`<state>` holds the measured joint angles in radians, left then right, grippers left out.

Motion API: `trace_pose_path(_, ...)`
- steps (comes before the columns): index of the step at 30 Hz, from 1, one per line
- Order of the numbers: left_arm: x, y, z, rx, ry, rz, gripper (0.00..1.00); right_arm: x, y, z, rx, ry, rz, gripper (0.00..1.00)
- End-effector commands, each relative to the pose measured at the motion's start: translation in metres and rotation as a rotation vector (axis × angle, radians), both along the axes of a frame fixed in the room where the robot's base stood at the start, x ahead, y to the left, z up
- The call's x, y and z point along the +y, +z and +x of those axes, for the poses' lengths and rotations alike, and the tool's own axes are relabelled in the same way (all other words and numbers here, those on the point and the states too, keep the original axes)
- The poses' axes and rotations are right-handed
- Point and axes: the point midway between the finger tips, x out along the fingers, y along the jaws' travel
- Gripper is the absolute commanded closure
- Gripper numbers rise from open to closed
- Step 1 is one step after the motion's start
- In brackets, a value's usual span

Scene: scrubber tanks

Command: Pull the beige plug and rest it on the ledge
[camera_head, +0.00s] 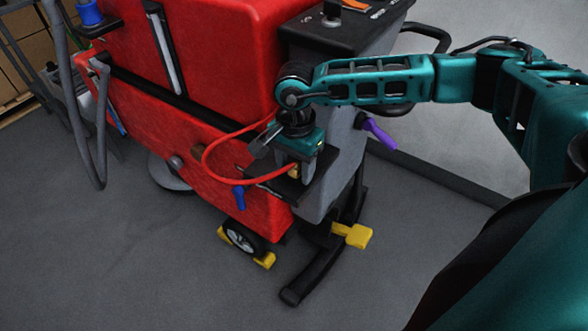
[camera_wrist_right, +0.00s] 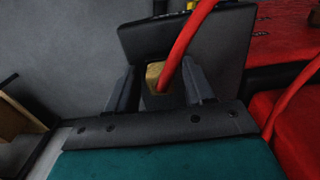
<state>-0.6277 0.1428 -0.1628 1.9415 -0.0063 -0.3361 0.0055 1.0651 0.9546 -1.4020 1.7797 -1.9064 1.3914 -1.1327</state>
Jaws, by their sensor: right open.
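The beige plug (camera_wrist_right: 154,76) is between the two fingers of my right gripper (camera_wrist_right: 160,86) in the wrist view, with a red cable running from it. In the head view a small part of the plug (camera_head: 294,172) shows below my right gripper (camera_head: 295,166). The right gripper is open, with its fingers on either side of the plug. Whether a finger touches it I cannot tell. The dark ledge (camera_head: 320,187) juts from the machine's lower corner beside the plug. It seems to be the dark panel (camera_wrist_right: 226,42) in the wrist view. My left gripper is not in view.
The red scrubber machine (camera_head: 215,60) stands behind. The red cable (camera_head: 204,158) loops out from its side. A purple handle (camera_head: 379,132), a blue lever (camera_head: 239,197) and a yellow pedal (camera_head: 354,236) stick out nearby. The grey floor (camera_head: 130,270) in front is clear.

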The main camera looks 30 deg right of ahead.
Motion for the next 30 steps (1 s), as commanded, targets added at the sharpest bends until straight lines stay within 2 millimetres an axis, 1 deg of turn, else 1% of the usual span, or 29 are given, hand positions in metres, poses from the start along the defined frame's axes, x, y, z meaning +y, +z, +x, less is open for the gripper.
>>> trace_pose_path(1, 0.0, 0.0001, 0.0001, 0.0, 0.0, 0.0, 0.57, -0.0001, 0.0001, 0.0, 0.0, 0.0, 0.0, 0.49)
trace_pose_path(2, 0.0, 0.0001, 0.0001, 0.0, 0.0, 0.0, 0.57, -0.0001, 0.0002, 0.0, 0.0, 0.0, 0.0, 0.52)
trace_pose_path(17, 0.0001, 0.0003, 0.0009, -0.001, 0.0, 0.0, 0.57, 0.0, 0.0003, 0.0002, -0.001, -0.001, 0.0, 1.0)
trace_pose_path(26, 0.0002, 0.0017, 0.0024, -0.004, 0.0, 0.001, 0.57, 0.0, 0.001, 0.0003, -0.001, -0.001, 0.0, 1.0)
trace_pose_path(30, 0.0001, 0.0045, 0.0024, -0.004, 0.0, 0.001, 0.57, -0.0001, 0.0051, 0.0004, -0.001, -0.001, 0.0, 1.0)
